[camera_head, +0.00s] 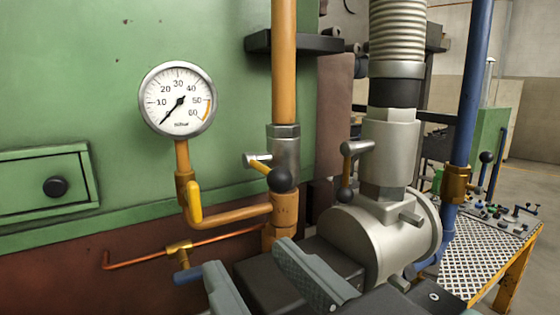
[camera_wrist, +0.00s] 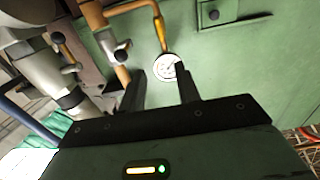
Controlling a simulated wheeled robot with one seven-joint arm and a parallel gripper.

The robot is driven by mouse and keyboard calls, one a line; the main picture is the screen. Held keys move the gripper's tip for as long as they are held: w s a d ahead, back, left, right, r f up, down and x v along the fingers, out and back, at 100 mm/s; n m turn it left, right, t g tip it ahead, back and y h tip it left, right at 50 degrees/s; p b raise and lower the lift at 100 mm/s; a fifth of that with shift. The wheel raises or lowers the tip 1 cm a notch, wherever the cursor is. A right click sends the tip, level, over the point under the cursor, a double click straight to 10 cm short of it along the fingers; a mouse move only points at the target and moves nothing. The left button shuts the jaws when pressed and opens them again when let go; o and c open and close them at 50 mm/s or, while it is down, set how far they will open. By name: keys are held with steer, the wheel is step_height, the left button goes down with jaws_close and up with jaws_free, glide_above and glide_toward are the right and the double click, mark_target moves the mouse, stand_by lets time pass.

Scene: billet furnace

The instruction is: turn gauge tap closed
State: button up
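The gauge tap is a small brass fitting with a yellow lever (camera_head: 194,204) on the short orange pipe under the round pressure gauge (camera_head: 178,99). The lever hangs down, roughly in line with the vertical pipe. In the wrist view, where the scene looks upside down, the yellow lever (camera_wrist: 160,33) is above the gauge (camera_wrist: 168,67). My gripper (camera_head: 248,257) is open and empty, low in front of the pipework and apart from the lever. In the wrist view my gripper (camera_wrist: 158,72) has its fingers spread, with the gauge between them in the picture.
A black-knobbed lever (camera_head: 280,180) sits on the orange main pipe, right of the tap. A blue-handled tap (camera_head: 187,274) is on a thin copper line below. A steel valve (camera_head: 385,235) stands at right, with a blue pipe (camera_head: 470,90) and a perforated table (camera_head: 475,255) beyond.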

mark_target(195, 191)
steer(key=x, duration=1.7)
steer(key=shift+s+a+p, duration=0.15)
steer(key=shift+a+p, duration=0.05)
steer(key=shift+p, duration=0.1)
jaws_close()
